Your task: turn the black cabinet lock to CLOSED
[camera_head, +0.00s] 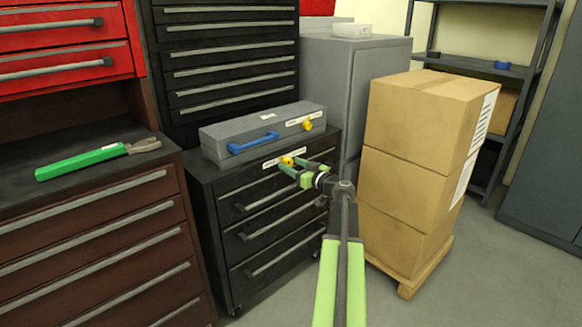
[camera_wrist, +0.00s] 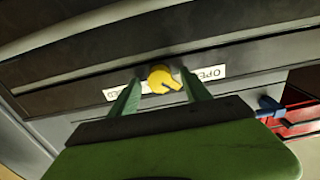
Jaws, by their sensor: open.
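The black cabinet (camera_head: 228,207) stands in the middle of the head view, with a yellow lock knob (camera_head: 287,162) at its top front edge. My gripper (camera_head: 303,168) is open at the knob. In the wrist view its green fingers (camera_wrist: 160,84) lie on either side of the knob; contact cannot be told.
A grey case (camera_head: 250,120) with a blue handle and another yellow knob (camera_head: 307,125) lies on the cabinet. Stacked cardboard boxes (camera_head: 405,175) on a pallet stand close to the right. A green-handled tool (camera_head: 85,160) lies on the brown drawer unit at left.

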